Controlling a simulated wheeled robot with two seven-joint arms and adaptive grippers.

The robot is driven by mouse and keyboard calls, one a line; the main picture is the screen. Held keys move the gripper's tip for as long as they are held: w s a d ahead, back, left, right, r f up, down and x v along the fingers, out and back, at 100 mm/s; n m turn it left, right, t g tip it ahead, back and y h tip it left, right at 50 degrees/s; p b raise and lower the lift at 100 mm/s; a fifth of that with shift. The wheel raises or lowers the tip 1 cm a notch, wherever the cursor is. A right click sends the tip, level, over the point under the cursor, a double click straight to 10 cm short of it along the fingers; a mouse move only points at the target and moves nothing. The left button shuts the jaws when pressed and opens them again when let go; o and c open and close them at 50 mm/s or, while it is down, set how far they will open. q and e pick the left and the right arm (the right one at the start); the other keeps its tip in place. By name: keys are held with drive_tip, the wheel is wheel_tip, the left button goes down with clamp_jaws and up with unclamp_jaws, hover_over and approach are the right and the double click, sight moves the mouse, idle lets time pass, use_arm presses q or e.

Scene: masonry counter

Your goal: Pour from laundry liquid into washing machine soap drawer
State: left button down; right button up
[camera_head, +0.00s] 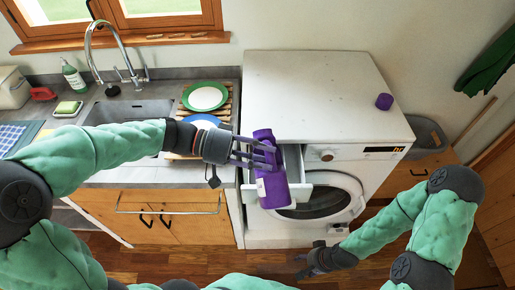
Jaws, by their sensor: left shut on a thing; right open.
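My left gripper (254,153) is shut on the purple laundry liquid bottle (274,190). The bottle is tilted, with its lower part toward the viewer, and lies above the open soap drawer (300,194) of the white washing machine (310,100). The bottle and my fingers hide much of the drawer's inside, and I see no stream of liquid. A purple cap (384,101) stands on the machine's top at the right. My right gripper (306,270) is open and empty, low in front of the machine.
A sink with a tall faucet (112,55) is at the left. Plates (205,97) stand on a wooden rack beside the machine. A grey bin (427,135) is at the right. The machine's top is mostly clear.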

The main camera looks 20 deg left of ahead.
use_arm(q)
drive_tip(key=shift+w+a+f+n+g+h+p, duration=0.15)
drive_tip(key=shift+f+n+h+p, duration=0.2)
drive_tip(key=shift+p, duration=0.3)
drive_tip(key=shift+w+n+g+h+p, duration=0.1)
drive_tip(key=shift+n+g+h+p, duration=0.05)
drive_tip(key=shift+n+p, duration=0.4)
idle(2.5)
drive_tip(key=shift+w+a+f+n+h, duration=0.3)
drive_tip(key=shift+w+f+n, duration=0.2)
drive_tip(key=shift+n, duration=0.2)
idle(2.2)
drive_tip(key=shift+w+r, duration=0.1)
idle(1.2)
